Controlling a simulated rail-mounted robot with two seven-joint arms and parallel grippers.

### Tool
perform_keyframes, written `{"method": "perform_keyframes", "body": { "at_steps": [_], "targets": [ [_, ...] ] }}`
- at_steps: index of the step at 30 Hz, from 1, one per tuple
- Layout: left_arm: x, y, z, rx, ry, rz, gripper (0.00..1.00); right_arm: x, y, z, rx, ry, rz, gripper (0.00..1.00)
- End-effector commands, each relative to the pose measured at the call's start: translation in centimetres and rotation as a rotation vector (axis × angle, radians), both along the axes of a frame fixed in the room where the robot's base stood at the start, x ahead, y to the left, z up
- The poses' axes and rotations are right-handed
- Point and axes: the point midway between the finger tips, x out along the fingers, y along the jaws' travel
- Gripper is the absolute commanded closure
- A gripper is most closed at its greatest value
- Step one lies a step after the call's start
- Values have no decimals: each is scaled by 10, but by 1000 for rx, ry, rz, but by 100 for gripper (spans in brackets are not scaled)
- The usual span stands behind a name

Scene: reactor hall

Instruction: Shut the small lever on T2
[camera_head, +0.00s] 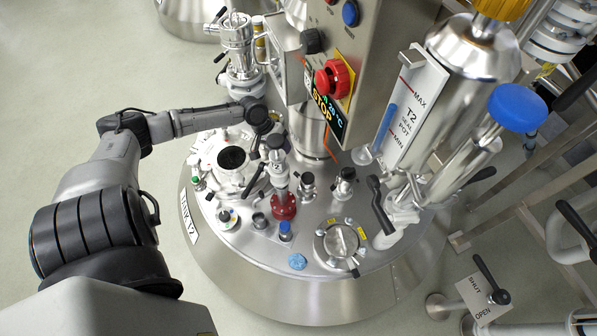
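The T2 vessel (330,292) is a round steel tank with a crowded lid and a side label ending in "T2". A black lever (380,205) sits on a pale valve at the lid's right edge, its handle slanting from upper left to lower right. The T2 seal pot (412,112), with MAX and MIN marks, stands above it. Another black lever (486,275) stands at the lower right beside a SHUT/OPEN plate (481,300). I cannot tell which is the small lever. My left gripper (262,124) is over the lid's back left, left of both levers; its fingers are indistinct. My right gripper is out of view.
A control box with a red stop button (334,78) hangs over the lid's back. A red-based fitting (283,205) and a round hatch (340,244) crowd the lid. A blue knob (517,107) and steel pipework fill the right. Open floor (70,90) lies at left.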

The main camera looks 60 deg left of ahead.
Motion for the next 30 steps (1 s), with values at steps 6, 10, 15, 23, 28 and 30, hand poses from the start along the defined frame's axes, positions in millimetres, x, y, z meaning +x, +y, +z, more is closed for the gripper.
{"method": "perform_keyframes", "body": {
  "at_steps": [6,10,15,23,28,30],
  "targets": [
    [-3,-1,-1,-148,171,420,57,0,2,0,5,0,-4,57],
    [-5,-2,-1,-222,261,648,57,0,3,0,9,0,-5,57],
    [-6,-2,-1,-296,352,886,57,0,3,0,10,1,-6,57],
    [-6,-2,-3,-356,416,1072,57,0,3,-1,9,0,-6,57],
    [-2,-7,-19,-363,422,1092,57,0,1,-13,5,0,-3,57],
    [2,-11,-30,-364,422,1090,57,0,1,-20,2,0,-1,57]
  ]
}}
